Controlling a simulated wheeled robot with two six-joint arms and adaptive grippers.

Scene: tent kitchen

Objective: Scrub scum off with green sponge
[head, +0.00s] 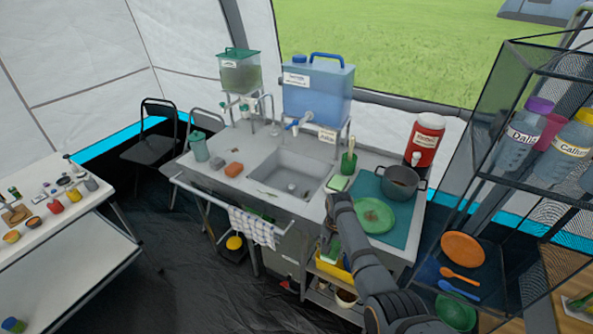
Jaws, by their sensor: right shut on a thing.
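My right gripper (327,243) hangs in front of the counter's front edge, right of the towel rail. It is shut on a small green piece that looks like the green sponge (333,252), partly hidden by the gripper and arm. The grey sink (288,178) is left of and behind the gripper, with small dark marks on its floor that are too small to identify. A green plate (374,215) lies on a teal mat (398,232) right of my arm. A pale green block (337,183) lies by the sink's right rim. My left gripper is out of view.
A black pot (400,182) and red drink cooler (424,138) stand at the counter's right. A blue water tank (317,92) stands behind the sink. A reddish block (233,169) lies left of it. A checked towel (252,227) hangs in front. A wire shelf (500,150) bounds the right.

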